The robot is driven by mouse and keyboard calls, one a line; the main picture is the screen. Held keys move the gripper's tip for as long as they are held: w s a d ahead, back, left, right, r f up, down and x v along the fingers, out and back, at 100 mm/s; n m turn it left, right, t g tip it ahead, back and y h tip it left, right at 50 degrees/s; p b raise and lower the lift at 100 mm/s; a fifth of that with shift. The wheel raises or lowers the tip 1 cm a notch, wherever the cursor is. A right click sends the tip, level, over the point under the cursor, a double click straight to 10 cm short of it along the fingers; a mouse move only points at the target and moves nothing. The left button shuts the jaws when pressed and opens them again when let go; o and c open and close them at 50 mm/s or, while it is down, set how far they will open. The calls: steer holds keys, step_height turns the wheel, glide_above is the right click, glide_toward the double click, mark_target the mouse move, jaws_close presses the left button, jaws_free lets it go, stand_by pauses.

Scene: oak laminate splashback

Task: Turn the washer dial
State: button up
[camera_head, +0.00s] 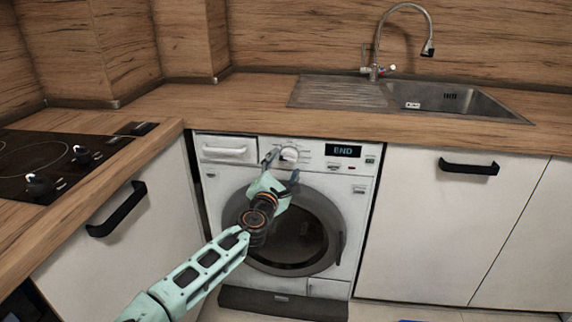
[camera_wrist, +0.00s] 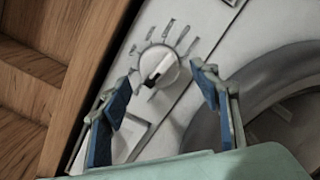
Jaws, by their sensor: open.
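The washer dial (camera_head: 289,154) is a round white knob on the control panel of the white washer (camera_head: 213,171), left of a display reading "END". In the wrist view the dial (camera_wrist: 159,66) shows a pointer ridge and printed marks around it. My gripper (camera_head: 279,166) is in front of the panel, close to the dial. In the wrist view its two blue-padded fingers (camera_wrist: 162,83) are spread apart, one on each side of the dial's lower part. The dial appears beyond the fingertips, and I see no clear contact. Nothing is held.
The round washer door (camera_head: 328,215) is closed below the panel. A detergent drawer (camera_head: 229,149) is at the panel's left. The wooden worktop (camera_head: 220,108) overhangs just above. Cabinets with black handles stand on both sides.

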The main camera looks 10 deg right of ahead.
mark_target(288, 157)
steer(key=shift+x, duration=1.35)
steer(key=c, duration=1.2)
